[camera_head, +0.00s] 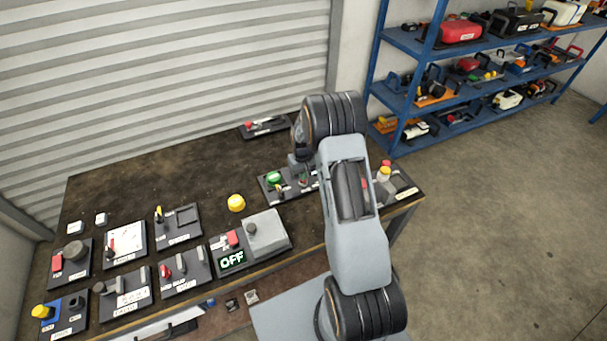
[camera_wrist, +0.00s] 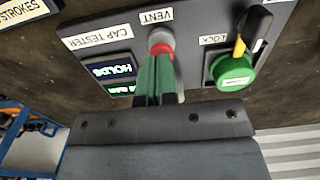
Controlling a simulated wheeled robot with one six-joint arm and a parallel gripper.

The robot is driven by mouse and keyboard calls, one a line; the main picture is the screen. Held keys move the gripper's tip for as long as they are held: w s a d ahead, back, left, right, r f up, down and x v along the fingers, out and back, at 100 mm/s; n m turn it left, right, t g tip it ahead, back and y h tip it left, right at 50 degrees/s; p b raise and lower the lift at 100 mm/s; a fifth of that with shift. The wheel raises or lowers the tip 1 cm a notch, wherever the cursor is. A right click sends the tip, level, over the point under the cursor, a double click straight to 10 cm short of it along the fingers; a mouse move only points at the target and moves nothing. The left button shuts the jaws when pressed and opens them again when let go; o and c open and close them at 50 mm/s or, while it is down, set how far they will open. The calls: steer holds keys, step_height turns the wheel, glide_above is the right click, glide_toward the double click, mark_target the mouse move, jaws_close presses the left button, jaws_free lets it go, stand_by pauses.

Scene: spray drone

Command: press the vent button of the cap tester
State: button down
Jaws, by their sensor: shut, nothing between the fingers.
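The cap tester (camera_wrist: 125,22) is a dark panel in the wrist view, its labels upside down. Its vent button (camera_wrist: 161,46), red with a grey part, lies below the VENT label. A lit display on the panel (camera_wrist: 110,70) reads "HOLDS", with a green line partly hidden below. My gripper (camera_wrist: 157,60) is shut and empty, its green fingers pointing at the vent button and overlapping its near side. I cannot tell whether they touch it. In the head view my arm hides the middle of this panel row.
A blue shelf (camera_head: 400,95) stands behind right.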

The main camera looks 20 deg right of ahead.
step_height(320, 180, up, 12)
steer(key=b, duration=0.2)
steer(key=shift+w, duration=0.1)
stand_by(1.2)
steer(key=s+a+r+t, duration=0.1)
steer(key=s+a+r, duration=0.2)
steer(key=s, duration=0.5)
steer(key=s+a+r+t, duration=0.2)
steer(key=s+a+r, duration=0.2)
steer(key=s+r, duration=0.2)
steer(key=s+a+r+t, duration=0.1)
steer(key=s+a+r, duration=0.3)
steer(key=s, duration=0.5)
steer(key=shift+s+r, duration=0.35)
steer(key=shift+r, duration=0.15)
steer(key=c, duration=1.8)
jaws_free()
